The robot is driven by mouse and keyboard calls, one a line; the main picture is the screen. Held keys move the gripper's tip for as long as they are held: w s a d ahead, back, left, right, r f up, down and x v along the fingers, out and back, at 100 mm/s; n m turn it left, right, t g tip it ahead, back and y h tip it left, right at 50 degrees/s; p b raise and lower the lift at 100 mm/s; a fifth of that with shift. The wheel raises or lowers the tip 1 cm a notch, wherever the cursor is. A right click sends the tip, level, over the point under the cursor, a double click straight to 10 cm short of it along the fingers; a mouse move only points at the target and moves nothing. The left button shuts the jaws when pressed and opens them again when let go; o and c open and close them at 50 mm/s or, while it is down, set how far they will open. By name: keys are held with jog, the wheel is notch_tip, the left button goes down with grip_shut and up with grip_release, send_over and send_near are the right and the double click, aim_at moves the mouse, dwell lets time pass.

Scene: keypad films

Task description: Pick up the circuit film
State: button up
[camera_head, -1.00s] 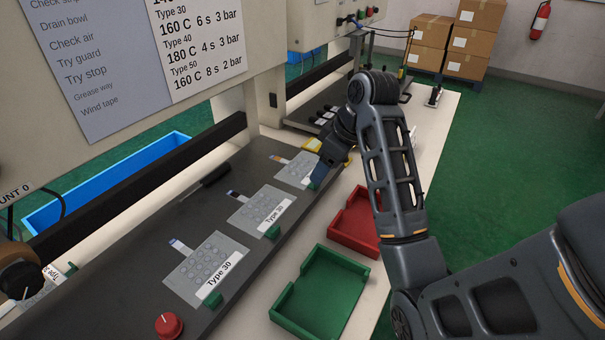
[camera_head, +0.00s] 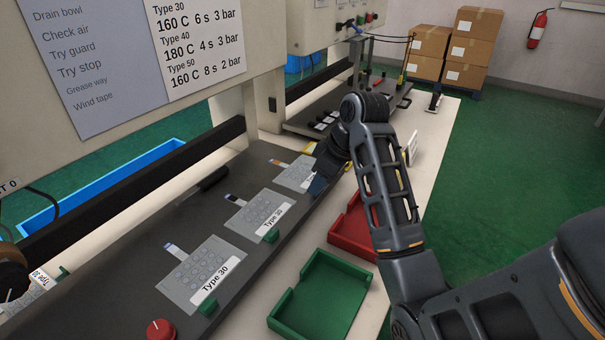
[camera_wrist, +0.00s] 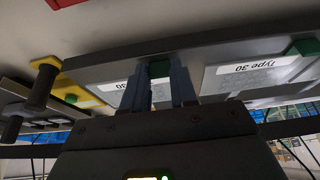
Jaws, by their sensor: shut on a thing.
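Three pale grey keypad films lie on a dark plate (camera_head: 130,275) in the head view: a near film (camera_head: 203,270) labelled Type 30, a middle film (camera_head: 260,215), also Type 30, and a far film (camera_head: 295,175). Each has a short tail strip on its left. Green blocks stand at the front edges of the near and middle films. My gripper (camera_head: 318,186) is down at the front edge of the far film and hides part of its label. In the wrist view, my gripper's fingers (camera_wrist: 160,88) straddle a green block (camera_wrist: 159,68) at that film's edge. The exact contact is hard to see.
A green tray (camera_head: 277,322) and a red tray (camera_head: 340,238) stand on the pale bench right of the plate. A red knob (camera_head: 160,330) is at the plate's near end. A dark bar (camera_head: 130,208) and a press panel (camera_head: 120,60) border the left.

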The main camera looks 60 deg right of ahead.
grip_shut()
jog(key=shift+r, duration=0.1)
